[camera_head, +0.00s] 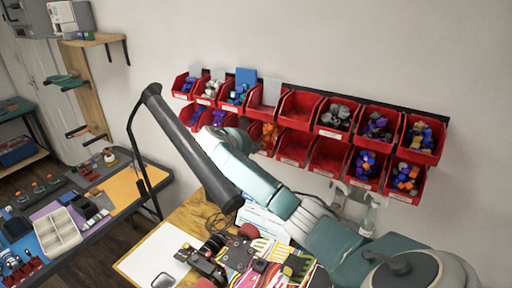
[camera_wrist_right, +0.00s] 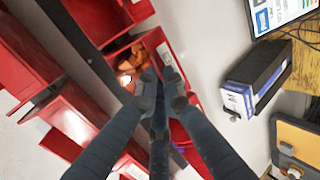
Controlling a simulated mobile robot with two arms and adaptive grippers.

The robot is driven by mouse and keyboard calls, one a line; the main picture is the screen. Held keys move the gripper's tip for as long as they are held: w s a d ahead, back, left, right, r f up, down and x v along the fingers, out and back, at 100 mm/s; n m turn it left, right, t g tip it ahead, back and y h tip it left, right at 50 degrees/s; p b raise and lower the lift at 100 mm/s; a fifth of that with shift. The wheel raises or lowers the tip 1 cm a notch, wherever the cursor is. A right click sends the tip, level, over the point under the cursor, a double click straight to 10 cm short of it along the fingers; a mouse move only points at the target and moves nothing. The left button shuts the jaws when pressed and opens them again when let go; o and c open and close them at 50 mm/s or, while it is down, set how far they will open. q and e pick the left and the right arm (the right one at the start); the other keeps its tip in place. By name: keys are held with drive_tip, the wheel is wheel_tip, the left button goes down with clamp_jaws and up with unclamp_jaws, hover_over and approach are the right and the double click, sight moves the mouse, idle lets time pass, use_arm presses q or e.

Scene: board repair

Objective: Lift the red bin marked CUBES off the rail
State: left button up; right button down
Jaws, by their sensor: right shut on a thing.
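Red bins hang in two rows on a dark wall rail (camera_head: 410,108). A lower-row red bin with orange pieces (camera_head: 268,134) sits just right of my right arm's end. In the right wrist view, my right gripper (camera_wrist_right: 163,88) is shut on a red bin at its front wall. Orange pieces (camera_wrist_right: 135,60) and a white label lie just beyond the fingertips. The label is too small to read, so I cannot tell which bin is marked CUBES. In the head view my arm hides the fingers and part of the lower row. My left gripper is out of view.
A dark tubular object (camera_head: 190,145) stands in front of the bins' left end. A wooden table (camera_head: 192,215) below holds papers, a camera (camera_head: 208,265) and clutter. A side bench (camera_head: 125,190) with a tray is at left. The wall above the bins is clear.

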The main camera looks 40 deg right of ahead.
drive_tip(key=shift+w+a+r, duration=0.1)
drive_tip(key=shift+a+r, duration=0.05)
drive_tip(key=shift+r, duration=0.2)
idle(0.4)
drive_tip(key=shift+r, duration=0.4)
idle(0.4)
drive_tip(key=s+a, duration=0.4)
drive_tip(key=a, duration=1)
idle(0.6)
drive_tip(key=shift+s, duration=0.1)
